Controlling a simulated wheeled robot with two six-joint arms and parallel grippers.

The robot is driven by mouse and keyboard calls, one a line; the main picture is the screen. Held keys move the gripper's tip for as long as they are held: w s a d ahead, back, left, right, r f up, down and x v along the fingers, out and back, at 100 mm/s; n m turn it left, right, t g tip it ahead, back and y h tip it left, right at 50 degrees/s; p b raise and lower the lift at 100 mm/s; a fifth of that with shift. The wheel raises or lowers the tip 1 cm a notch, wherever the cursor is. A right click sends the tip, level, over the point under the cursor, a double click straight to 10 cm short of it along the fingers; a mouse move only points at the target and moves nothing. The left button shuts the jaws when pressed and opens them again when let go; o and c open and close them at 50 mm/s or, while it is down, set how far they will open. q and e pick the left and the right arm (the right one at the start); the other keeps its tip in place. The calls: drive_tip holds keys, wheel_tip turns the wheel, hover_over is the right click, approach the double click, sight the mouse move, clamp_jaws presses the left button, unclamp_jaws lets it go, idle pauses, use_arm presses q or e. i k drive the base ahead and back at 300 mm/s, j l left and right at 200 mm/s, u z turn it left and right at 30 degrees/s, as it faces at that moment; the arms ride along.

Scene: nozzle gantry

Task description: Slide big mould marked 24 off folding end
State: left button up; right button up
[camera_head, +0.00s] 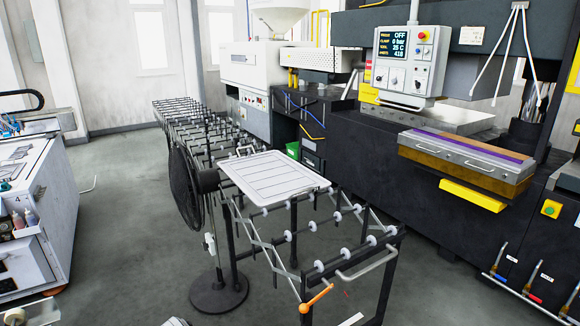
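A large flat pale grey plate (262,172) with grooved panels and a handle at its far edge lies on the rollers of an expanding roller conveyor (312,268). I can read no number on it, so I cannot tell whether it is the mould marked 24. The conveyor's near end has a black end bar, a grey handle and an orange lever (317,298). Another long mould-like block (466,160), with metal handles and a purple strip, sits at the press on the right; no number is readable on it either. Neither of my grippers can be made out.
A black fan (187,188) on a round base (219,293) stands close against the conveyor's left side. A white workbench (45,200) is at the left. The dark press (375,160) with its control panel (408,62) fills the right. Grey floor (125,240) is free between bench and fan.

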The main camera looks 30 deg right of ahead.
sight(268, 179)
drive_tip(key=i+l, duration=0.1)
drive_tip(key=i, duration=0.7)
drive_tip(key=i+l, duration=0.1)
drive_tip(key=i, duration=0.7)
drive_tip(key=i+l, duration=0.1)
drive_tip(key=i, duration=0.7)
drive_tip(key=z, duration=1.9)
